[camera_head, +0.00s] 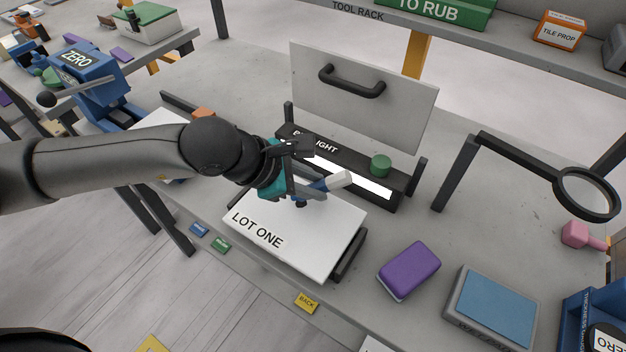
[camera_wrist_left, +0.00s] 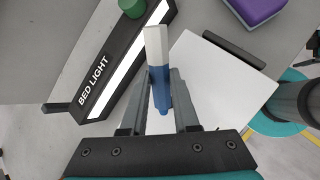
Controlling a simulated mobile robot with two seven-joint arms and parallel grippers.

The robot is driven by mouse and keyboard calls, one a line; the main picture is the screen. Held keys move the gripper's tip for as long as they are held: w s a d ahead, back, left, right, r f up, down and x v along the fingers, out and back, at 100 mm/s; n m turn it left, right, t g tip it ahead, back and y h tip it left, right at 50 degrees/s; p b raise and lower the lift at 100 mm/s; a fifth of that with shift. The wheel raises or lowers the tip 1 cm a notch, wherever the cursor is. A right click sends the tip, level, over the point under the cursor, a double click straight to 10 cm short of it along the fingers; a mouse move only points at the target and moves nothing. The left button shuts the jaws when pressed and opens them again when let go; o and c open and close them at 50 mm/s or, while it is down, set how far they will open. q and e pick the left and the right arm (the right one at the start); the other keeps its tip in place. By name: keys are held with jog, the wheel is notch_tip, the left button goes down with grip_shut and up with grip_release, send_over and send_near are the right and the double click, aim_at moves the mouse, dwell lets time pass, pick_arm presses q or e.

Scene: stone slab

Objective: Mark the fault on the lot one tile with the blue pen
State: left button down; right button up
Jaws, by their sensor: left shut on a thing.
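The lot one tile (camera_head: 315,240) is a white slab lettered LOT ONE, lying near the bench's front edge. It also shows in the left wrist view (camera_wrist_left: 215,85). My left gripper (camera_head: 303,183) is over the tile's back part, shut on the blue pen (camera_head: 314,188). The pen has a blue body and a white end that sticks out toward the bed light. In the left wrist view the pen (camera_wrist_left: 160,88) sits between the fingers. I cannot tell whether its tip touches the tile. No fault shows on the visible surface. My right gripper is not in view.
The bed light (camera_head: 390,197) stands behind the tile, with a green cylinder (camera_head: 381,165) on it and an upright grey panel with a handle (camera_head: 405,100) behind. A purple block (camera_head: 409,268), blue pad (camera_head: 495,305) and magnifier (camera_head: 587,193) are to the right.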

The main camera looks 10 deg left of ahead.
aim_at(330, 189)
pick_arm(q)
jog(key=shift+f+b, duration=0.55)
jog(key=shift+b, duration=0.05)
dwell(0.8)
jog(key=shift+b, duration=0.35)
dwell(1.6)
jog(key=shift+w+d+b, duration=0.15)
jog(key=shift+d+b, duration=0.75)
jog(key=shift+b, duration=0.15)
jog(key=shift+w+d+b, duration=0.1)
jog(key=shift+d+b, duration=0.75)
jog(key=shift+b, duration=0.15)
dwell(2.6)
